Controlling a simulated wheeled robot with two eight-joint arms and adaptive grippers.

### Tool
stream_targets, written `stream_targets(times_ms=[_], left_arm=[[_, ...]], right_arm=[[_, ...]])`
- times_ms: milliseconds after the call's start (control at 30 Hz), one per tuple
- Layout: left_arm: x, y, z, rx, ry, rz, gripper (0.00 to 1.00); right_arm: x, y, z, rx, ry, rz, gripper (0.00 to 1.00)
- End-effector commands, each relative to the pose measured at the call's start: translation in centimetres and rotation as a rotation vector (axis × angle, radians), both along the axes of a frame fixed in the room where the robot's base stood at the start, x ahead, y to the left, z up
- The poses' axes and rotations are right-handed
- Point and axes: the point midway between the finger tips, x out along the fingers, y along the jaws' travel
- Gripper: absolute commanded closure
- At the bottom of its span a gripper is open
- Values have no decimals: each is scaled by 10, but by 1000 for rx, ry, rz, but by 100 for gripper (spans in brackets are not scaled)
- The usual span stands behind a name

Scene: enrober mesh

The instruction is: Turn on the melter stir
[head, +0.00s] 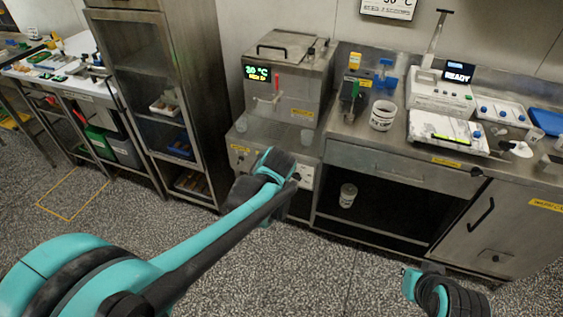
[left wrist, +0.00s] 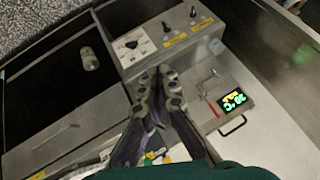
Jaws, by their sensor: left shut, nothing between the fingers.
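The melter (head: 290,75) is a steel box with a green lit display and a red-handled tap, on a steel base. The base's front panel (head: 240,150) is partly hidden by my left arm. In the left wrist view that panel carries a black dial (left wrist: 132,44) on a white plate and two toggle switches, one in the middle (left wrist: 166,27) and one farther right (left wrist: 193,13). Yellow labels beside them are too small to read. My left gripper (left wrist: 160,76) is shut and empty, its tips near the panel's edge below the dial; contact cannot be told.
A steel counter right of the melter holds a white tub (head: 382,116), a scale-like device (head: 440,95) and a blue tray (head: 545,121). A jar (head: 347,195) stands on the open shelf below. A steel rack (head: 150,80) stands left. The speckled floor in front is clear.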

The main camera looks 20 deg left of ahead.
Motion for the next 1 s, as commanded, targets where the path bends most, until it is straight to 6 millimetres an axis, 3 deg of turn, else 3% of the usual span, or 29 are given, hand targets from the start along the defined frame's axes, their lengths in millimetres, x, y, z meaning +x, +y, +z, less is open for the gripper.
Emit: stream_targets(times_ms=[33, 200, 300, 433, 633, 1000], left_arm=[[-27, -2, 8, -38, 5, 7, 100], [-104, -15, 17, -174, 18, 21, 100], [-144, -24, 14, -245, 25, 29, 100], [-181, -34, 6, -318, 30, 35, 100], [-207, -43, -2, -374, 33, 40, 100], [-210, -44, -3, -380, 33, 41, 100]], right_arm=[[0, 0, 0, 0, 0, 0, 100], [0, 0, 0, 0, 0, 0, 100], [0, 0, 0, 0, 0, 0, 100], [0, 0, 0, 0, 0, 0, 100], [0, 0, 0, 0, 0, 0, 100], [0, 0, 0, 0, 0, 0, 100]])
